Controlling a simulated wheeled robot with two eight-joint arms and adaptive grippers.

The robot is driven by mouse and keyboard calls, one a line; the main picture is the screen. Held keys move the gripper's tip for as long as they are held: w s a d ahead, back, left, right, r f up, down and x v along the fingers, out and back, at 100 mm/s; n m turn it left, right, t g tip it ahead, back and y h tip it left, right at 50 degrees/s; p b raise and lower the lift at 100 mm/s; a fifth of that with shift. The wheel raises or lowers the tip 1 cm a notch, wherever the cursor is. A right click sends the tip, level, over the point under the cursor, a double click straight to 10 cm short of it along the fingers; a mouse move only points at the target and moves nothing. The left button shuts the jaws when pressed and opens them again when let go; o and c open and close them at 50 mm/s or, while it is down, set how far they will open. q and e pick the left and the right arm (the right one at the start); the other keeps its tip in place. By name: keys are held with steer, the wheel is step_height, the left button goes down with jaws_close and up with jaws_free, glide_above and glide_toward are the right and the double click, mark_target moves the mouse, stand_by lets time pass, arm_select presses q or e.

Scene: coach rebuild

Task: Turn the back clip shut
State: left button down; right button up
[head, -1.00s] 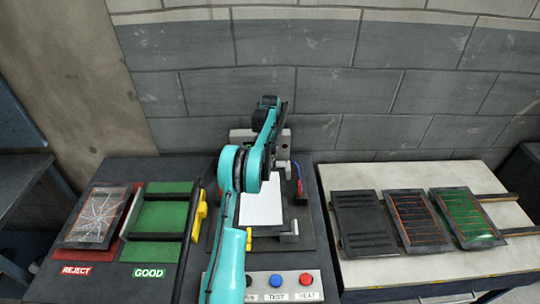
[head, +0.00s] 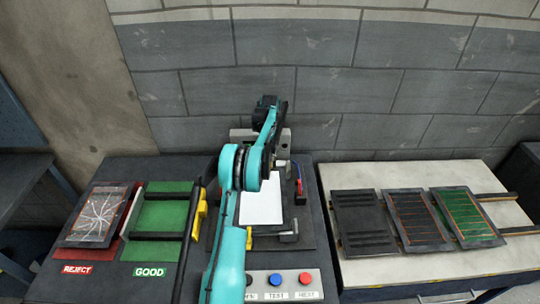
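A white panel (head: 262,205) lies flat in the dark test fixture (head: 303,222) in the middle of the bench. A grey clip (head: 289,238) stands at the fixture's front edge. A small pale part (head: 282,163) shows at the back edge, just right of my arm; it may be the back clip, but my arm covers most of that area and its turn cannot be read. My teal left arm reaches up from the bottom over the fixture's left side, with its dark wrist end above the back edge. Its gripper fingers are hidden or too small to make out. My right gripper is not in view.
Black, blue (head: 275,280) and red (head: 305,279) buttons line the front. Left are a cracked panel (head: 97,214) on the REJECT tray and a green GOOD rack (head: 160,216). A yellow handle (head: 199,211) stands between rack and fixture. Several panels (head: 418,220) lie on the right table.

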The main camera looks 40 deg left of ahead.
arm_select(q)
steer(key=c, duration=1.6)
jaws_free()
steer(key=shift+c, duration=0.2)
step_height(320, 180, up, 12)
